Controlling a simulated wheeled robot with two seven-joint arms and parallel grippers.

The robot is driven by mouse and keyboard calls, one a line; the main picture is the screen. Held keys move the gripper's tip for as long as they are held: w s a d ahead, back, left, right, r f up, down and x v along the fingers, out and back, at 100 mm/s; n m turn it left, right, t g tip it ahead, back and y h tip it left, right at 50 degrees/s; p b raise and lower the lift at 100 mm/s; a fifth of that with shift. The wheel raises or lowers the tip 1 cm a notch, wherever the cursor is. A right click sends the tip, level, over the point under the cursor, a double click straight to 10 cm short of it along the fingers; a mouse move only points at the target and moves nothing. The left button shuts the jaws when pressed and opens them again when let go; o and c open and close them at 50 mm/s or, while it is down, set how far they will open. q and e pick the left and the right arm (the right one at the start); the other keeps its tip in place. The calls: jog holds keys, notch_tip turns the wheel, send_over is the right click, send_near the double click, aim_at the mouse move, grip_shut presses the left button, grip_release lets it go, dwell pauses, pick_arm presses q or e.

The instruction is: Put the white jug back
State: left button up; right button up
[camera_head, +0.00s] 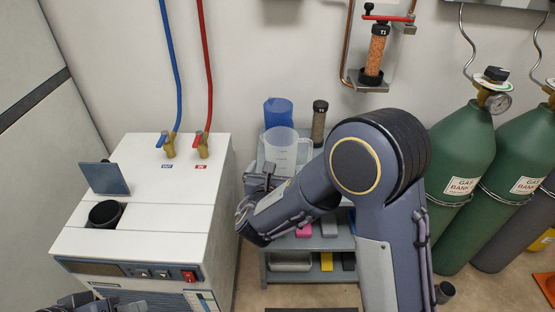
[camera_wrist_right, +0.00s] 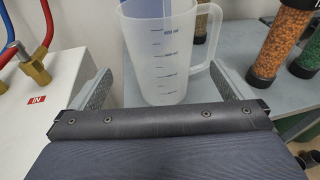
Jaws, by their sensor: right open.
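The white jug (camera_head: 281,146) is translucent with blue graduation marks and a handle on its right. It stands upright on the grey shelf unit's top; it also shows in the right wrist view (camera_wrist_right: 160,62). My right gripper (camera_head: 262,175) is open in front of the jug. In the right wrist view its two fingers (camera_wrist_right: 160,85) appear on either side of the jug's lower body, with gaps to both sides. My right arm hides part of the shelf. Dark parts of my left gripper (camera_head: 78,301) show at the bottom left edge; its fingers are unclear.
A blue container (camera_head: 278,108) stands behind the jug. A dark-capped column (camera_head: 319,120) stands to its right. A white machine (camera_head: 150,205) with an open flap stands left. Green gas cylinders (camera_head: 459,165) stand right. A pellet-filled tube (camera_head: 375,55) hangs on the wall.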

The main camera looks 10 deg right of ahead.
jog(key=v, duration=0.6)
jog(key=s+d+m+g+h, duration=0.1)
jog(key=s+d+m+g, duration=0.4)
jog(key=s+d+m, duration=0.4)
jog(key=s+d+m+g, duration=0.5)
jog(key=d+m, duration=0.2)
jog(key=d, duration=0.3)
jog(key=s+a+m+g+y, duration=0.1)
jog(key=s+m+g+y, duration=0.1)
jog(key=s+m+y, duration=0.6)
jog(key=s+a+r+m+t+y, duration=0.2)
jog(key=a+m, duration=0.4)
jog(key=m, duration=0.3)
jog(key=s+r+t, duration=0.1)
jog(key=s, duration=0.1)
jog(key=shift+s+m, duration=0.25)
jog(key=shift+m, duration=0.15)
